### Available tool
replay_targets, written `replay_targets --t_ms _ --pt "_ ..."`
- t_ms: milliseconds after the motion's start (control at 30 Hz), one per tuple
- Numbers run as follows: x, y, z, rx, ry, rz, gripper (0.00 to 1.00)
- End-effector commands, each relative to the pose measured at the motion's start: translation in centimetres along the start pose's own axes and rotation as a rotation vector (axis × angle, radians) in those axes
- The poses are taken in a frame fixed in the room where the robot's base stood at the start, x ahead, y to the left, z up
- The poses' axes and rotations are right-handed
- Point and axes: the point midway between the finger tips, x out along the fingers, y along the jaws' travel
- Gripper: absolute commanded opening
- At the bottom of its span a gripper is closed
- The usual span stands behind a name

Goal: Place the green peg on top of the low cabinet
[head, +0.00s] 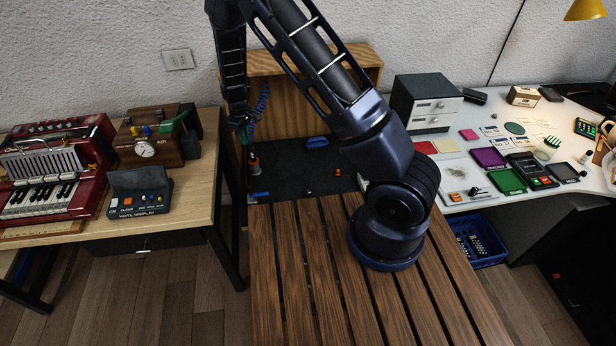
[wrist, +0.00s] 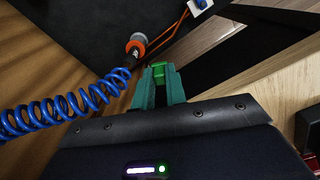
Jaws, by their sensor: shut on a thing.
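My gripper (wrist: 159,76) is shut on the green peg (wrist: 158,69); only the peg's bright green end shows between the teal fingers in the wrist view. In the head view my gripper (head: 244,133) hangs at the left side of a low wooden cabinet, near the edge of the left desk. The peg cannot be made out there. The low cabinet (head: 360,56) seems to be the plain wooden unit against the back wall, behind my arm; its pale top is partly hidden by my arm.
A blue coiled cable (wrist: 55,115) with an orange-ringed end (wrist: 136,47) hangs close to my gripper. The left desk (head: 200,190) holds a red accordion (head: 60,165) and several devices. A dark mat (head: 290,182) with small items lies before the cabinet. The right desk (head: 540,195) is crowded.

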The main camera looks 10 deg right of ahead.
Motion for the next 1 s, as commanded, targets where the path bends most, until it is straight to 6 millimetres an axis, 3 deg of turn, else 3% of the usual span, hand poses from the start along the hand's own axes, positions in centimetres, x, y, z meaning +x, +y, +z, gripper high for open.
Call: replay_targets --t_ms 267,600,800,1000 --pt "6.9 5.4 1.6 0.227 -0.004 0.000 0.00" --pt "14.7 13.1 5.3 0.538 -0.004 -0.001 0.00" --pt "18.0 16.6 7.4 0.675 -0.001 0.000 0.00" --pt "19.4 18.2 8.6 0.740 0.000 0.000 0.00"
